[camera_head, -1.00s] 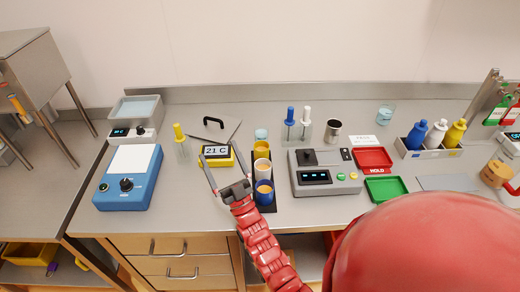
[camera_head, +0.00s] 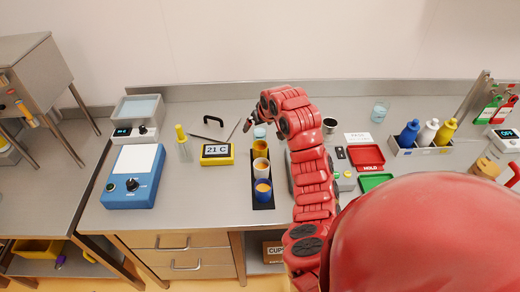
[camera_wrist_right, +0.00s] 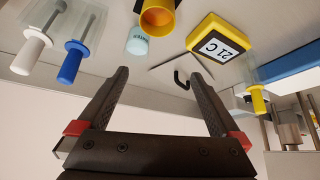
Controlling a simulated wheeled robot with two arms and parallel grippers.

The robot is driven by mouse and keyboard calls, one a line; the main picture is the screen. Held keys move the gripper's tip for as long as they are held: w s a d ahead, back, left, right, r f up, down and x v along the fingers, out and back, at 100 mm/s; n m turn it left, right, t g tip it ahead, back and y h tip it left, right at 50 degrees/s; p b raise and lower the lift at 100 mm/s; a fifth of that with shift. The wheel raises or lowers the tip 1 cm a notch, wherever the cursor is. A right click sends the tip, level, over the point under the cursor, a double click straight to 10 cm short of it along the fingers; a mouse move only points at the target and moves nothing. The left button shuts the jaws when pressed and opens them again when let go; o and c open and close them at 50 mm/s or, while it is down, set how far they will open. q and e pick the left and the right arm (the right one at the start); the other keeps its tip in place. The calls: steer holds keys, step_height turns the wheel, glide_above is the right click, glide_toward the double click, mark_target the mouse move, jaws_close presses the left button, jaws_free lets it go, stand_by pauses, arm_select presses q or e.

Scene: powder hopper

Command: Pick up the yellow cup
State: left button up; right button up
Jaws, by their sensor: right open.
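The yellow cup (camera_head: 260,148) stands at the back end of a black rack (camera_head: 255,198), with orange-brown contents. In the right wrist view the cup (camera_wrist_right: 157,20) is cut off by the top edge, ahead of my fingertips and apart from them. My right gripper (camera_head: 247,125) is behind the cup in the head view and partly hidden by its own arm. In the wrist view the right gripper (camera_wrist_right: 160,75) shows open, with nothing between its fingers. My left gripper is not in view.
A white cup (camera_head: 261,167) and a blue cup (camera_head: 263,190) share the rack. A water cup (camera_head: 260,132) stands close behind the yellow cup. A yellow 21 C display (camera_head: 216,154) sits to the left. My right arm covers most of the grey device (camera_head: 345,184).

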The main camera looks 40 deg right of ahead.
steer(key=s+r+g, duration=0.2)
steer(key=s, duration=0.2)
steer(key=b, duration=0.6)
glide_toward(259, 149)
steer(key=shift+w+a+f+b, duration=0.1)
steer(key=shift+f+b, duration=0.1)
steer(key=shift+f, duration=0.15)
steer(key=shift+a+f+b, duration=0.15)
steer(key=shift+f+b, duration=0.05)
steer(key=shift+f, duration=0.15)
steer(key=shift+w+f+p, duration=0.15)
steer(key=shift+w+p, duration=0.2)
steer(key=shift+p, duration=0.45)
steer(key=shift+w+d+f, duration=0.1)
steer(key=shift+f, duration=0.4)
steer(key=p+x, duration=0.3)
steer(key=shift+f, duration=0.45)
steer(key=shift+w+f, duration=0.25)
steer(key=shift+f, duration=0.4)
steer(key=c, duration=1.5)
